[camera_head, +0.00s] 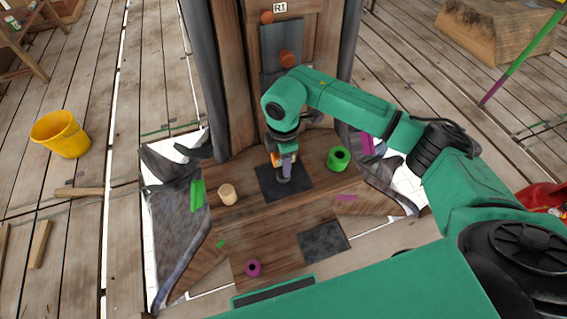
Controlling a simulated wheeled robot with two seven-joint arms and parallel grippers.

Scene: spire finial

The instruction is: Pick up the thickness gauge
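My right gripper (284,172) points down over a dark square mat (295,192) in the middle of the wooden platform (265,225). Small orange and purple-grey patches show at its fingers. I cannot tell whether these belong to a held thing, to something behind, or to the gripper. The finger gap is too small to make out. I cannot pick out the thickness gauge for certain; the gripper may hide it. My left gripper is not in view.
On the platform are a green ring (338,158), a wooden cylinder (227,194), a magenta ring (252,268), a green block (197,195) and a second dark mat (324,241). A tall wooden post (236,90) stands behind. A yellow bucket (61,134) stands at left.

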